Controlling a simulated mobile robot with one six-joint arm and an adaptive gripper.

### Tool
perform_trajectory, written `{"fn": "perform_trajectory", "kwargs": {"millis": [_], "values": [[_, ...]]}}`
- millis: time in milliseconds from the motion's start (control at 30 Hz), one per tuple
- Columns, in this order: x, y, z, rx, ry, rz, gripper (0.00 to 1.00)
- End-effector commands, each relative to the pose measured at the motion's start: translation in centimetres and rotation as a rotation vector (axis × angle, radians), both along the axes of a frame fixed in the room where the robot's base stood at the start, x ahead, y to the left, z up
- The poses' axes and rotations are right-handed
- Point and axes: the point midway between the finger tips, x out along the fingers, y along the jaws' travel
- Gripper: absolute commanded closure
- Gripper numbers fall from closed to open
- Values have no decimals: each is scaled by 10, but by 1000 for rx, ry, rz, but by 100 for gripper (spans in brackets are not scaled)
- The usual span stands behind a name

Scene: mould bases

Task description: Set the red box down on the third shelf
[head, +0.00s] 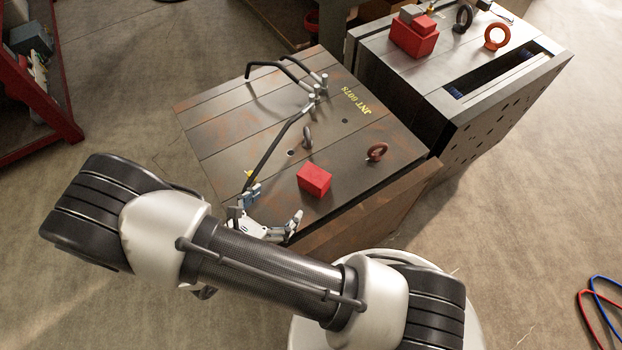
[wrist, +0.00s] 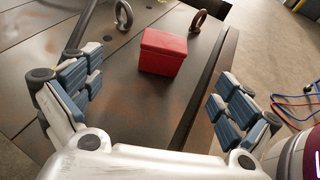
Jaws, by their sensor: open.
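A small red box (head: 314,180) sits on top of the rusty steel mould base (head: 225,125), near its front right edge. In the wrist view the red box (wrist: 163,52) lies ahead of my gripper (wrist: 155,100), between the lines of the two fingers but beyond the tips. My gripper (head: 270,215) is open and empty, low over the front edge of the mould base and to the left of the box. A red shelf rack (head: 40,140) stands at the left edge of the head view; which level is the third cannot be told.
Two eye bolts (head: 377,151) (head: 307,138) stand behind the box. Bent dark rods (head: 268,150) lie across the mould base. A second mould base (head: 505,75) at the back right carries another red block (head: 413,38). Red and blue hoses (head: 598,300) lie on the floor at right.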

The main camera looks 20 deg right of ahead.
Motion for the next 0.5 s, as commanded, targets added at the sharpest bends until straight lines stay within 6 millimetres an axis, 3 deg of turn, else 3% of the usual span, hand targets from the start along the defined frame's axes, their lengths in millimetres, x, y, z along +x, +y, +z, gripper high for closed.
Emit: {"fn": "perform_trajectory", "kwargs": {"millis": [300, 500], "values": [[41, -52, -26, 2, 1, -12, 3], [61, -75, -36, 3, 0, -10, 3]]}}
